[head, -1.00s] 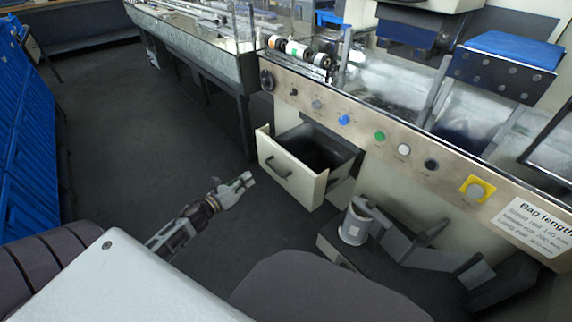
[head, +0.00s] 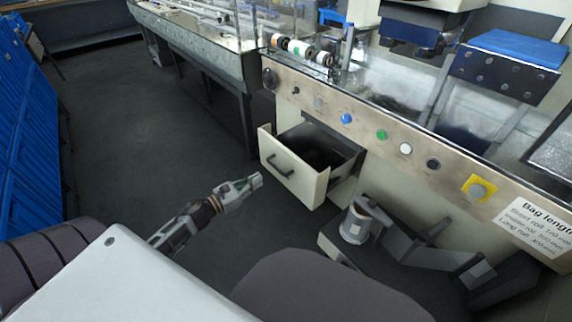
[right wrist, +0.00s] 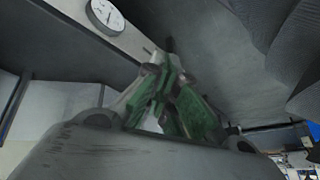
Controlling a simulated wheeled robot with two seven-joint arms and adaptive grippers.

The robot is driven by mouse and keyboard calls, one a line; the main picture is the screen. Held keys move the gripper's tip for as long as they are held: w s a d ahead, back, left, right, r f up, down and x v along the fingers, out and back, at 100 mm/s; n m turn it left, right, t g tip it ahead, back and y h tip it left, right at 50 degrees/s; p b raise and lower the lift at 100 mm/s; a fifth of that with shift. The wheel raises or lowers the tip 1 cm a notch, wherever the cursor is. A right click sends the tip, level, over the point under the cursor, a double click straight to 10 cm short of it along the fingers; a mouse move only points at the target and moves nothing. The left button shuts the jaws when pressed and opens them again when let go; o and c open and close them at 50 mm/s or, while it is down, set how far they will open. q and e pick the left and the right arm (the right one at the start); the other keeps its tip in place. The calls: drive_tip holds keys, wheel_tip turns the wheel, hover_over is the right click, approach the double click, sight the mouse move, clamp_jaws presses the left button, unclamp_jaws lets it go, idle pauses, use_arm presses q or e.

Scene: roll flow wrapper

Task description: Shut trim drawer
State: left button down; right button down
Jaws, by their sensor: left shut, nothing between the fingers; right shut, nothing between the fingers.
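The trim drawer (head: 290,167) stands pulled out of the machine's front in the head view. It has a cream front with a dark bar handle, and its dark inside shows from above. My left gripper (head: 257,180) is shut and empty, in front of the drawer's face and just left of and below the handle. A small gap seems to lie between its tips and the drawer face; contact cannot be told. My right gripper (right wrist: 168,65) shows in the right wrist view with its green-padded fingers shut and empty.
The machine's panel (head: 330,105) with several coloured buttons runs above the drawer. A dark-legged conveyor table (head: 195,45) stands behind at the left. Blue cabinets (head: 28,130) line the left side. The dark floor left of the drawer is clear. A round dial (right wrist: 106,15) shows in the right wrist view.

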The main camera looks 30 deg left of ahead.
sight(292, 160)
use_arm(q)
drive_tip(key=shift+w, duration=0.2)
use_arm(e)
drive_tip(key=shift+f, duration=0.1)
